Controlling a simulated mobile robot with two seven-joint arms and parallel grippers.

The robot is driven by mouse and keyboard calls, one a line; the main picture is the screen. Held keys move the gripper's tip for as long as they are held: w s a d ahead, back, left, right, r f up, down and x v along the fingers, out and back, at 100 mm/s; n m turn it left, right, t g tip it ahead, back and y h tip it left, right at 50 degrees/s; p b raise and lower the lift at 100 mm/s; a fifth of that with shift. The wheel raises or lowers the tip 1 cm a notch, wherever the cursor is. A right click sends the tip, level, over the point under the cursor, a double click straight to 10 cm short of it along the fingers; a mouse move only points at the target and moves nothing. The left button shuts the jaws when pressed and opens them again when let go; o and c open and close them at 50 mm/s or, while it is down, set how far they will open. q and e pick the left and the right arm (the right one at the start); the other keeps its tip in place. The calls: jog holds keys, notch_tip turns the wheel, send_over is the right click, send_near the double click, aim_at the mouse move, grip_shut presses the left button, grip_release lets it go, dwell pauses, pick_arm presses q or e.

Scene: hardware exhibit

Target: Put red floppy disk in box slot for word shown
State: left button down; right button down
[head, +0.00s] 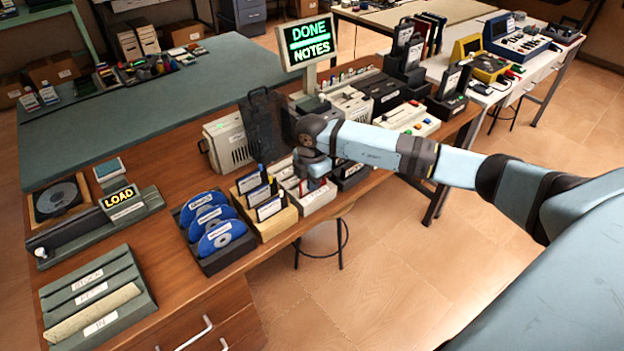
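The lit sign (308,43) reads "DONE" above "NOTES". My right gripper (314,178) points down over a pale box (316,202) near the front edge of the table. A small patch of red shows by its fingertips; I cannot tell whether it is the red floppy disk. Whether the fingers are open or shut is hidden. Left of it, a cream box (277,224) holds dark floppy disks with white labels (258,195) standing upright. The slot words are too small to read. My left gripper is not in view.
A dark tray (207,266) of blue discs stands left of the cream box. A "LOAD" sign (122,198) and a grey labelled rack (135,272) are farther left. A dark upright case (262,125) stands behind my gripper. The green-grey tabletop (190,100) is largely clear.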

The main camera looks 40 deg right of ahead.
dwell(0.4)
jog(key=c, duration=1.3)
grip_release()
jog(key=shift+o, duration=0.2)
notch_tip(320, 180, up, 8)
jog(key=p, duration=0.6)
